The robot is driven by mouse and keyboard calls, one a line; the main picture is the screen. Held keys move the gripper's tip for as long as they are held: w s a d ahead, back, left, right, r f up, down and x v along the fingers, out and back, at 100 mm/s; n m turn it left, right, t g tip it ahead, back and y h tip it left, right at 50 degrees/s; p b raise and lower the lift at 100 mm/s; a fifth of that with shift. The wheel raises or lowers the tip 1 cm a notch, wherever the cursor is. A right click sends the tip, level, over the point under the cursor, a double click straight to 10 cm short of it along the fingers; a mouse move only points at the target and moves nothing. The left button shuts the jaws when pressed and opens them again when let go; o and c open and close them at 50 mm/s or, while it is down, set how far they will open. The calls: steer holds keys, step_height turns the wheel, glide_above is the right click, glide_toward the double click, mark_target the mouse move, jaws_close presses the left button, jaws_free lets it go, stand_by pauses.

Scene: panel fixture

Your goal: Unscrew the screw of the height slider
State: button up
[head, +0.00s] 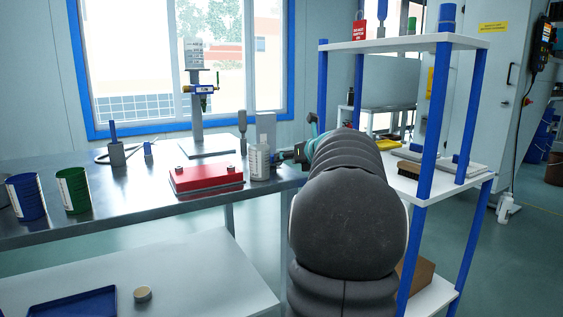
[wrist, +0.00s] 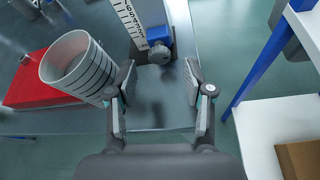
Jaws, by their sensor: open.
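In the wrist view, a white scale post (wrist: 132,18) with black marks carries a blue height slider (wrist: 158,34). The slider's dark screw knob (wrist: 160,53) faces my gripper. My gripper (wrist: 156,84) is open and empty. The knob lies beyond the gap between the two fingers, and no contact shows. My gripper (head: 298,154) is right of the bottle there, largely hidden by my arm.
A shelf with blue uprights (head: 434,115) stands at right.

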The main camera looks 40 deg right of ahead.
mark_target(282, 172)
steer(key=shift+x, duration=2)
jaws_close()
